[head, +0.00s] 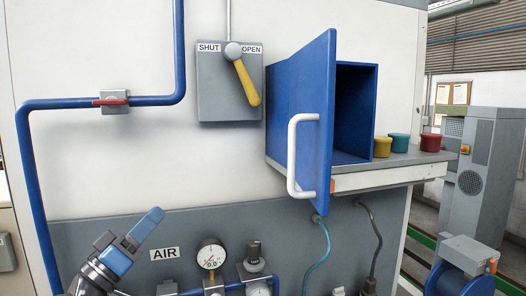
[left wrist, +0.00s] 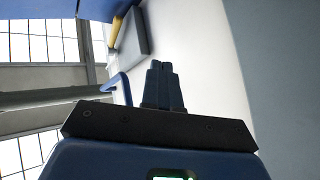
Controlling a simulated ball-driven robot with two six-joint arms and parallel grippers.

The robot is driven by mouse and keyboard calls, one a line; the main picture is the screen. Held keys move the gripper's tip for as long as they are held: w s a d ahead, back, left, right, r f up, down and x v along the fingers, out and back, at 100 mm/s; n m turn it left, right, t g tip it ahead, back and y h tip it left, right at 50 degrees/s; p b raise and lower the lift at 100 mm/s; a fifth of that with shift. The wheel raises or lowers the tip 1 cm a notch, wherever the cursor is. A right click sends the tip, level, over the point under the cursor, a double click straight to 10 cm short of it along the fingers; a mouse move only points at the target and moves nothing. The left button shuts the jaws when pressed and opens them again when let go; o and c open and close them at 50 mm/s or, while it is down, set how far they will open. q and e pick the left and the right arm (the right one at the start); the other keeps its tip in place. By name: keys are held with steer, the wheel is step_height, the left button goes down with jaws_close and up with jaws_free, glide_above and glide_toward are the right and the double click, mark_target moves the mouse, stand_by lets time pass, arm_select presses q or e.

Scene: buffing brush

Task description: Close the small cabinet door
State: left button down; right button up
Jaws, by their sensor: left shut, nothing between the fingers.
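The small blue cabinet (head: 355,110) sits on a grey-topped shelf at the right of the white wall in the head view. Its blue door (head: 322,100) stands open, projecting towards me, and the dark inside shows to the right of it. A white bar handle (head: 292,155) is on the door's left-facing side. My left gripper (head: 148,222) is at the lower left of the head view, well left of and below the handle, touching nothing. Its fingers (left wrist: 164,72) are together and empty in the left wrist view. My right gripper is not in view.
A grey switch plate (head: 215,95) with a yellow lever (head: 247,83) is left of the cabinet. A blue pipe (head: 60,103) with a red-handled valve runs further left. Gauges (head: 211,254) stand below. Yellow, teal and red cups (head: 400,142) line the shelf right of the cabinet.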

arm_select(q)
steer(key=s+d+r+m+g+h, duration=0.4)
steer(key=s+r+m+g+h, duration=0.3)
steer(key=r, duration=0.4)
steer(key=m+g+y+p, duration=0.2)
steer(key=m+g+y, duration=0.1)
steer(key=m+g, duration=0.4)
glide_toward(290, 152)
steer(key=p+x, duration=0.5)
steer(key=shift+w, duration=0.1)
steer(key=shift+p+x, duration=0.4)
steer(key=shift+x, duration=0.5)
steer(key=shift+w+f, duration=0.15)
steer(key=shift+f, duration=0.05)
